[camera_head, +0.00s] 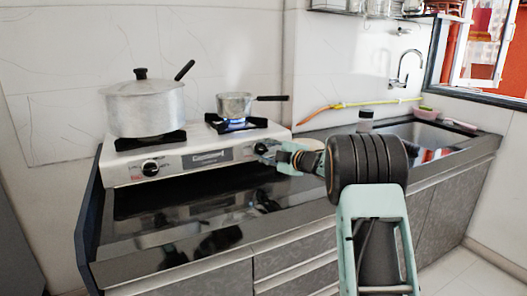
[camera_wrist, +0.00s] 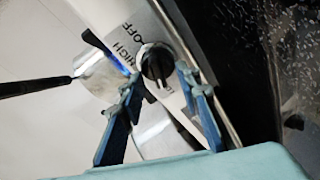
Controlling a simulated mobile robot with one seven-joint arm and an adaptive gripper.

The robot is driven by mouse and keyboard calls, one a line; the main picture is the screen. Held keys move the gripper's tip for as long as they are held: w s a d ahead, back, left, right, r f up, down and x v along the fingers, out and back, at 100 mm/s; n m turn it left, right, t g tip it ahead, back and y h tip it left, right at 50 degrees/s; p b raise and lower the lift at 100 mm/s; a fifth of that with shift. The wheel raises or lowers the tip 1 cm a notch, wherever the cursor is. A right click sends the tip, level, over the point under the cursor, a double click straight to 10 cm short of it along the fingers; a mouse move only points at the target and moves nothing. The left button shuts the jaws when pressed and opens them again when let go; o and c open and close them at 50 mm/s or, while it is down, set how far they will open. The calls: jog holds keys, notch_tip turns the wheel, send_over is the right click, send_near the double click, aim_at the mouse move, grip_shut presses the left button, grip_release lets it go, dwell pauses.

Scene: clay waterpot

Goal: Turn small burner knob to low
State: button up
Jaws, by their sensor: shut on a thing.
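The small burner knob (camera_head: 261,148) is on the right of the white gas stove's front (camera_head: 192,160), below the small pot (camera_head: 234,105). My gripper (camera_head: 278,156) reaches it from the right. In the wrist view, the black knob (camera_wrist: 156,62) sits between my fingertips (camera_wrist: 159,76), and my gripper is shut on it. The words OFF and HIGH show on the panel beside the knob; a third label is mostly hidden by a finger. A blue flame (camera_head: 236,124) burns under the small pot and also shows in the wrist view (camera_wrist: 124,66).
A large lidded pot (camera_head: 144,106) stands on the left burner, above another knob (camera_head: 150,168). The black counter (camera_head: 190,215) is bare in front of the stove. A sink (camera_head: 425,134), a tap (camera_head: 404,70) and a yellow-orange hose (camera_head: 350,105) are to the right.

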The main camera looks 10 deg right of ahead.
jog(key=o, duration=1.2)
jog(key=shift+c, duration=0.2)
jog(key=shift+s, duration=0.1)
jog(key=v, duration=1.2)
